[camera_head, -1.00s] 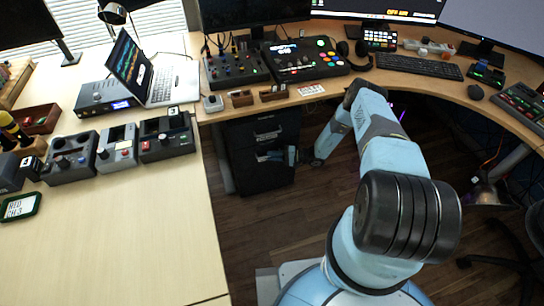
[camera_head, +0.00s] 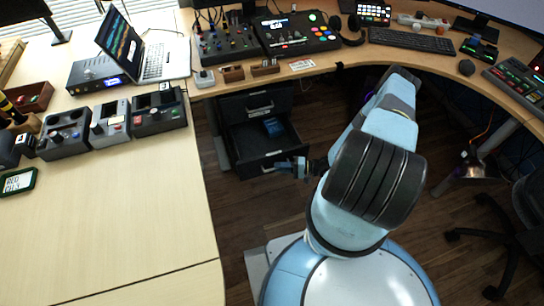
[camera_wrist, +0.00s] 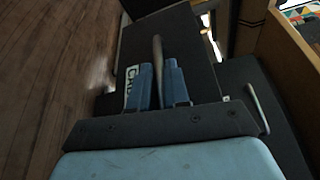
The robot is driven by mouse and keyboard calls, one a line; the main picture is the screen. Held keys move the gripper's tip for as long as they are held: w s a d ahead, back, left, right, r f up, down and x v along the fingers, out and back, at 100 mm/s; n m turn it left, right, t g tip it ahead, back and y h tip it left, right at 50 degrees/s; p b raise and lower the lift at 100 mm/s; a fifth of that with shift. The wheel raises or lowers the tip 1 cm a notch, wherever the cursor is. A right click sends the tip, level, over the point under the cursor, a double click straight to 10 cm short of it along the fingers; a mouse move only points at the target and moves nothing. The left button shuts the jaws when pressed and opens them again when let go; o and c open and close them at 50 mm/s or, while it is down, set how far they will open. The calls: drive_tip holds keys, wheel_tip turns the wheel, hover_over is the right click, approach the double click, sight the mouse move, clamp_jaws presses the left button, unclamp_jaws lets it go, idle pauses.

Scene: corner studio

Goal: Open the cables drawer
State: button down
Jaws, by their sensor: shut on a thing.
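The cables drawer (camera_head: 246,142) is a black drawer in the cabinet under the corner desk. It stands pulled out, and its inside shows from above with a small blue item (camera_head: 273,127) in it. In the wrist view its dark front (camera_wrist: 200,45) bears a white label (camera_wrist: 131,84), partly hidden by a finger. My gripper (camera_head: 300,167) is at the drawer's front. The wrist view shows the blue fingers (camera_wrist: 159,85) shut on the pale bar handle (camera_wrist: 158,50).
A closed upper drawer (camera_head: 258,101) with its own handle is above. The light desk (camera_head: 130,215) is at the left, and the curved desk runs along the back. An office chair (camera_head: 500,220) stands at the right. Wooden floor lies in front of the drawer.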

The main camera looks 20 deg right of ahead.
drive_tip(key=s, duration=0.6)
drive_tip(key=shift+s+d+f, duration=0.2)
drive_tip(key=shift+d, duration=0.05)
drive_tip(key=c, duration=1.2)
unclamp_jaws()
drive_tip(key=shift+w+r, duration=0.1)
drive_tip(key=v, duration=1.3)
drive_tip(key=shift+d, duration=0.35)
